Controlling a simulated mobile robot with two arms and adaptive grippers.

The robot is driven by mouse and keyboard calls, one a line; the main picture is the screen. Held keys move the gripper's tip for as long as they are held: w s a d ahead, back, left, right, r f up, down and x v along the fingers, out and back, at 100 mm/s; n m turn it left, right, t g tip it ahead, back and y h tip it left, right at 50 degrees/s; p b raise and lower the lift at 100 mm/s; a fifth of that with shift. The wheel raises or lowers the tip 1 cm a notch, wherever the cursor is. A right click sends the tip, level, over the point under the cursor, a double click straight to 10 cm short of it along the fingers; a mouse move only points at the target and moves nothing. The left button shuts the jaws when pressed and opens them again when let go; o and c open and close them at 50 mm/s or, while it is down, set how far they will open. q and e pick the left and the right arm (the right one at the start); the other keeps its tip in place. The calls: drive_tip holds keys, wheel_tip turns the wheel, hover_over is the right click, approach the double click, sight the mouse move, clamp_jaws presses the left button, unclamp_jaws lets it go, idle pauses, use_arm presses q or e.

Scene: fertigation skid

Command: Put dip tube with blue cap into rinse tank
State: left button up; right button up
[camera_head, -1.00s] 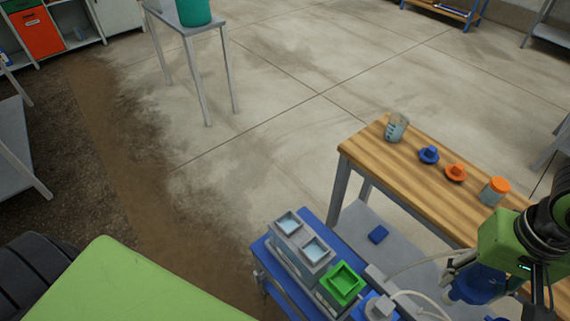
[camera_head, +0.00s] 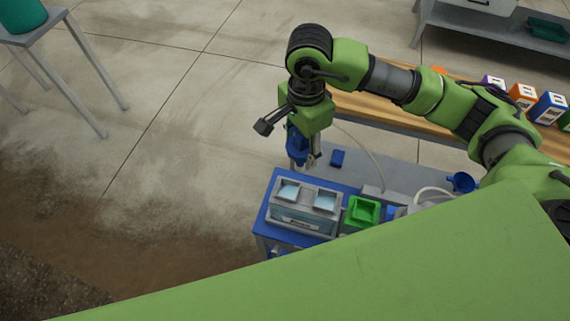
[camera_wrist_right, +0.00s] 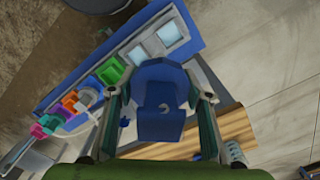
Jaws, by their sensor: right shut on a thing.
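My right gripper (camera_head: 307,161) points down above the back edge of the blue cart, shut on the blue cap (camera_head: 296,145) of the dip tube. In the right wrist view the blue cap (camera_wrist_right: 161,101) sits between the two fingers (camera_wrist_right: 162,98); the tube below it is hidden there. A thin pale hose (camera_head: 368,149) arcs to the right from near the gripper. The grey double tank (camera_head: 303,219) stands on the cart just below and in front of the gripper, with two square openings of pale blue liquid. I cannot tell which opening is the rinse tank. My left gripper is not in view.
A green open container (camera_head: 363,211) stands right of the double tank. The wooden bench (camera_head: 365,107) is behind my right arm.

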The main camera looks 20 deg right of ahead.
wheel_tip(320, 180, down, 22)
drive_tip(key=w+a+m+b, duration=0.1)
drive_tip(key=m+b, duration=0.6)
drive_tip(key=m, duration=1.2)
drive_tip(key=shift+a+b, duration=0.4)
drive_tip(key=shift+a, duration=0.15)
drive_tip(key=o, duration=1)
drive_tip(key=shift+f, duration=0.15)
drive_tip(key=shift+o, duration=1.2)
drive_tip(key=shift+w+a+f, duration=0.1)
drive_tip(key=shift+w+f, duration=0.05)
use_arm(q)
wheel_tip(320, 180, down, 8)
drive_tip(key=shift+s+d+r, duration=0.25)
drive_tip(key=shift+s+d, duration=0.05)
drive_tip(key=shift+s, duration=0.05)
use_arm(e)
wheel_tip(320, 180, up, 12)
drive_tip(key=shift+w+r, duration=0.2)
drive_tip(key=shift+w, duration=0.15)
